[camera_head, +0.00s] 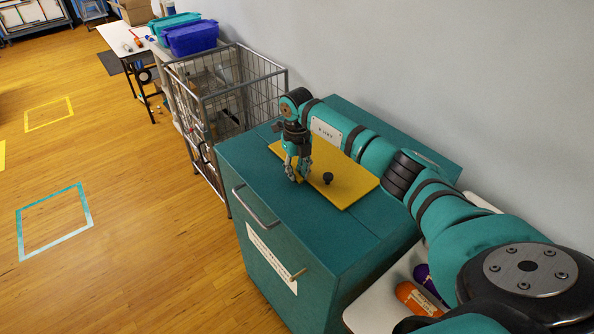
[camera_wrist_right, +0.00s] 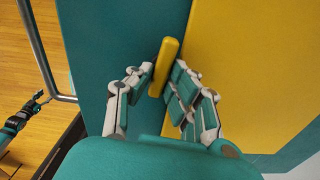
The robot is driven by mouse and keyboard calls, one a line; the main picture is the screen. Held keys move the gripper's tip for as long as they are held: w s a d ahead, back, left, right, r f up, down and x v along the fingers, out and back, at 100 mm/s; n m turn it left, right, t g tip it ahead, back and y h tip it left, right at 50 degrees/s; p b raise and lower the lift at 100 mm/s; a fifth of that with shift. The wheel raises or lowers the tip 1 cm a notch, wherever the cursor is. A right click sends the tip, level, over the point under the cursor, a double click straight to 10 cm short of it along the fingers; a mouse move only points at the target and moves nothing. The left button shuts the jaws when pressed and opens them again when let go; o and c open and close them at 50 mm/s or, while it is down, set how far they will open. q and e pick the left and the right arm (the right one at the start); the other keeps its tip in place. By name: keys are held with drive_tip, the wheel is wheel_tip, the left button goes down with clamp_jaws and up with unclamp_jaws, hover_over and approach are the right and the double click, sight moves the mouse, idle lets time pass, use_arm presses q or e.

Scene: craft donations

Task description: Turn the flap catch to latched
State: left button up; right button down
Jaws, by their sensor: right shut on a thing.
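The yellow flap (camera_head: 345,185) lies flat on top of the teal cabinet (camera_head: 238,172); it also shows in the right wrist view (camera_wrist_right: 250,60). The flap catch (camera_wrist_right: 166,63) is a small yellow bar at the flap's edge, slightly slanted to that edge in the wrist view. My right gripper (camera_head: 298,174) reaches down and is shut on the catch, a finger on each side (camera_wrist_right: 158,88). In the head view the fingers mostly hide the catch. What looks like my left gripper (camera_wrist_right: 38,103) shows small at the wrist view's left edge; its jaws are unclear.
A black knob (camera_head: 328,178) stands on the flap near the gripper. A metal handle (camera_head: 256,207) is on the cabinet's front. The wall is close behind; the wooden floor at left is clear.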

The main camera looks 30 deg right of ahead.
drive_tip(key=m, duration=0.4)
drive_tip(key=shift+w+a, duration=0.1)
drive_tip(key=m, duration=0.4)
drive_tip(key=shift+a+r, duration=0.1)
drive_tip(key=m+p, duration=0.1)
drive_tip(key=m, duration=0.3)
drive_tip(key=shift+w, duration=0.2)
drive_tip(key=shift+w+a+m+p, duration=0.1)
drive_tip(key=shift+m+p, duration=0.4)
drive_tip(key=shift+m, duration=1.6)
drive_tip(key=c, duration=1.3)
unclamp_jaws()
drive_tip(key=shift+r, duration=0.15)
wheel_tip(320, 180, up, 12)
drive_tip(key=shift+f, duration=0.2)
